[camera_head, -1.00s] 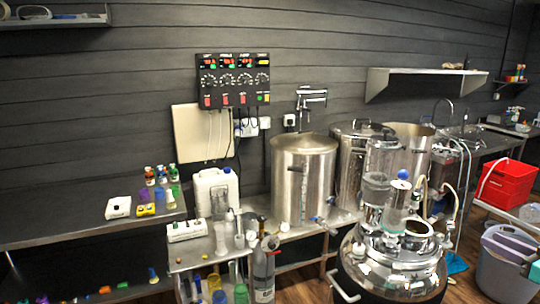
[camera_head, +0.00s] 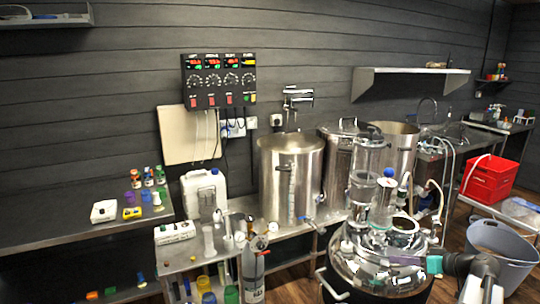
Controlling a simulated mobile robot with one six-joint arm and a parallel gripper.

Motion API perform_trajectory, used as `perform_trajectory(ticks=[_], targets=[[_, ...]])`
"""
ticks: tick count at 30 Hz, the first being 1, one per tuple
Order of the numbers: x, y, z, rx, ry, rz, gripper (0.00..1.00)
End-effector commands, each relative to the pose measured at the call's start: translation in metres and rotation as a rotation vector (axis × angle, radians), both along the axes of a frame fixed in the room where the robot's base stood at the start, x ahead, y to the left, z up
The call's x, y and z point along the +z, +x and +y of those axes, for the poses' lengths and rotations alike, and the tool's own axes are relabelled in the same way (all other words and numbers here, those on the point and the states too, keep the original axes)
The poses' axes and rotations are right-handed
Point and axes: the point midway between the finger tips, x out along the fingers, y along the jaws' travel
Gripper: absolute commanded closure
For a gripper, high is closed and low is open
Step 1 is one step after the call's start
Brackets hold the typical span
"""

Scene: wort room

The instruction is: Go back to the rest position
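My gripper (camera_head: 412,262) shows at the lower right, seen nearly edge-on, with a purple part and a teal part at the end of my dark wrist (camera_head: 462,264). It points left, in front of the shiny domed lid of the steel vessel (camera_head: 375,270). I cannot tell whether it touches the lid. The two fingers cannot be told apart, so whether it is open or shut does not show. No held object can be made out.
The vessel's lid carries clear glass cylinders (camera_head: 384,205) and hoses. A grey bucket (camera_head: 513,245) and a red crate (camera_head: 488,180) stand at right. A steel pot (camera_head: 290,175) stands behind; a bench (camera_head: 60,232) with small items is at left.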

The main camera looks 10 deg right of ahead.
Motion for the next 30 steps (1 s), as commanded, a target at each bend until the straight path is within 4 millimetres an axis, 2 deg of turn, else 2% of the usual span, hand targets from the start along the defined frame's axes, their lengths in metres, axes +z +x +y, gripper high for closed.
perform_trajectory(ticks=[1, 6, 13, 20, 30], targets=[[-0.013, 0.007, 0.019, 0.015, 0.013, 0.039, 0.64], [-0.052, 0.023, 0.070, 0.042, 0.043, 0.172, 0.64], [-0.100, 0.033, 0.137, 0.065, 0.055, 0.347, 0.64], [-0.144, 0.032, 0.201, 0.078, 0.037, 0.512, 0.64], [-0.201, 0.016, 0.284, 0.070, -0.046, 0.726, 0.64]])
